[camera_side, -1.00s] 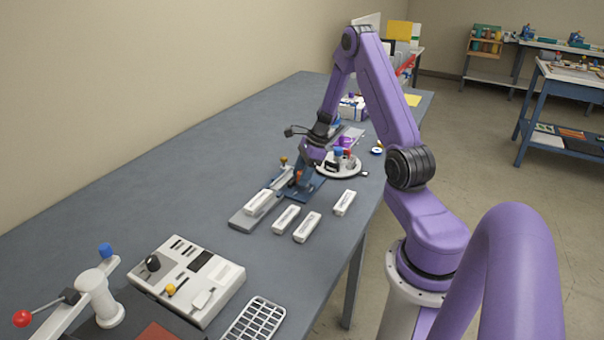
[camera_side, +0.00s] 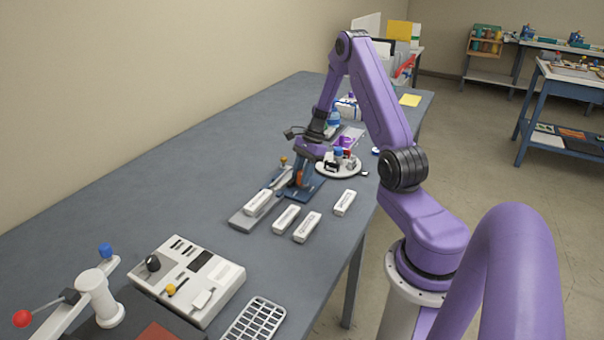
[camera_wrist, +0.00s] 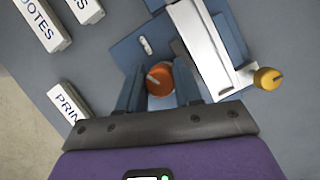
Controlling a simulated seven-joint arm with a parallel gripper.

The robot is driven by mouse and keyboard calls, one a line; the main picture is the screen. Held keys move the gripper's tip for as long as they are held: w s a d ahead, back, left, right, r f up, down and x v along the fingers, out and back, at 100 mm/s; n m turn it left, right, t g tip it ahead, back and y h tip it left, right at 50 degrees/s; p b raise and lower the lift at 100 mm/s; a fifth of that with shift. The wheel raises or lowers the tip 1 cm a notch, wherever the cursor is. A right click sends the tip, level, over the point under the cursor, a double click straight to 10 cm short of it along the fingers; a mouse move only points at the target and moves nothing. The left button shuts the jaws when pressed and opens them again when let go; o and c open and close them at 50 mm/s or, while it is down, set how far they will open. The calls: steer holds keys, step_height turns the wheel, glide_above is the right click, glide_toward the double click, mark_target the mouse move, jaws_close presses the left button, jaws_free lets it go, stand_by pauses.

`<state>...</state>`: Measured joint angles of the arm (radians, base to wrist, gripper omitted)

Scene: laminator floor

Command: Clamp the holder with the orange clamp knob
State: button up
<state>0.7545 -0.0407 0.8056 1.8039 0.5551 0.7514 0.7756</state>
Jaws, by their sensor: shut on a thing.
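The orange clamp knob (camera_wrist: 160,79) is between the two fingers of my gripper (camera_wrist: 162,92) in the wrist view. My gripper is shut on it. In the side view the knob (camera_side: 299,177) shows as a small orange patch under my gripper (camera_side: 302,172). The holder is a blue base (camera_wrist: 130,48) with a pale grey rail (camera_wrist: 205,45) beside the knob. In the side view the blue base (camera_side: 312,190) sits on the grey table. Whether the rail is clamped cannot be told.
A yellow knob (camera_wrist: 267,78) stands at the rail's right side. White labelled blocks (camera_side: 307,227) lie in front of the holder, and one sits on the grey rail. A round tray (camera_side: 335,170) with small items stands behind.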

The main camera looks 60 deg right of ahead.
steer(key=n+g, duration=0.2)
steer(key=n, duration=0.4)
steer(key=n+g, duration=0.1)
steer(key=n, duration=0.2)
steer(key=n+g, duration=0.1)
steer(key=n, duration=0.3)
steer(key=shift+g+h, duration=0.4)
steer(key=o, duration=1)
steer(key=shift+o, duration=0.2)
steer(key=shift+r, duration=0.1)
steer(key=v, duration=1.7)
steer(key=shift+r, duration=0.2)
steer(key=shift+w+a, duration=0.1)
steer(key=shift+a, duration=0.1)
